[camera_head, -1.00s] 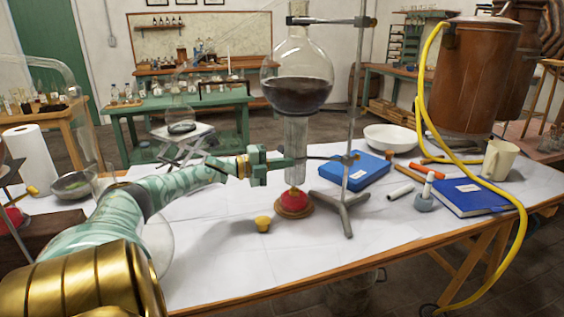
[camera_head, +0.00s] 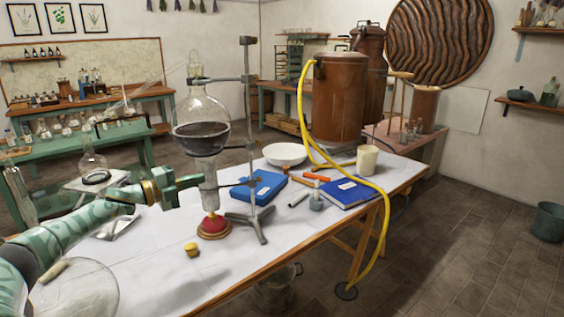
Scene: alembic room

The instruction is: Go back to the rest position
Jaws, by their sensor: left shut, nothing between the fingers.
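My left arm comes in from the lower left, green and marbled with a brass ring at the wrist. Its green gripper (camera_head: 196,182) is shut and empty. In the picture its fingertips lie just left of the glass neck below the round flask (camera_head: 203,122); I cannot tell whether they touch it. The flask holds dark liquid and is held upright on a metal stand (camera_head: 247,150), above a red burner (camera_head: 212,224). My right gripper is not in view.
The white-covered table (camera_head: 150,270) carries a yellow stopper (camera_head: 191,249), blue box (camera_head: 259,187), white bowl (camera_head: 285,153), blue book (camera_head: 349,192) and beige mug (camera_head: 367,161). A yellow hose (camera_head: 384,225) hangs from a copper vessel (camera_head: 338,98). Open floor lies right.

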